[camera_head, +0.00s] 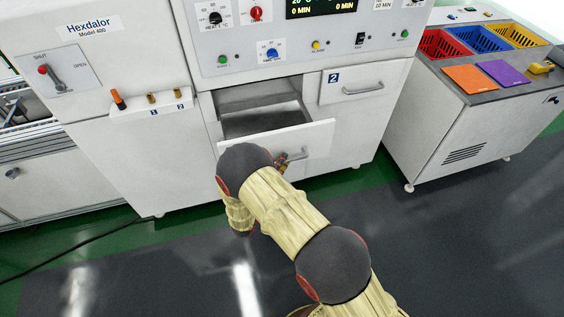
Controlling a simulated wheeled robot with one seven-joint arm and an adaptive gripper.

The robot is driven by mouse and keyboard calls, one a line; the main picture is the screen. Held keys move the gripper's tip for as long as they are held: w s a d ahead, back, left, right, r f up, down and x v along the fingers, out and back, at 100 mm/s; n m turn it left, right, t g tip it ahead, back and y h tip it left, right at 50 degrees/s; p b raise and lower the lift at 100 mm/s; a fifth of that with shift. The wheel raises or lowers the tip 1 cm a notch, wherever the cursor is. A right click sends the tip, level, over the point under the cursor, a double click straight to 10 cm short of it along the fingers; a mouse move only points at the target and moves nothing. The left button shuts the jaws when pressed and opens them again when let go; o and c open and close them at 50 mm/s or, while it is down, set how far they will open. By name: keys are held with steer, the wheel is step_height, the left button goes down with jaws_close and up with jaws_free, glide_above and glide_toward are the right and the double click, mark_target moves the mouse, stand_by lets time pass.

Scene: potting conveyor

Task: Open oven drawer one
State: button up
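The oven drawer left of drawer two is pulled out, and its white front panel (316,136) stands forward of the oven (290,75). Its grey inside (262,118) shows from above and looks empty. Its number label is not visible; my arm covers the left part of the front. My gripper (285,160) is at the handle on that front, mostly hidden behind my arm's dark joint. I cannot tell whether its fingers are closed around the handle. Drawer two (362,84), marked with a blue "2", is closed, with its bar handle in plain view.
A white cabinet with red, blue and yellow bins (484,38) stands at the right. The Hexdalor machine (95,70) with a lever is at the left. A black cable (75,241) lies on the floor. The grey floor (450,240) at right is clear.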

steer(key=v, duration=1.2)
steer(key=shift+r, duration=0.1)
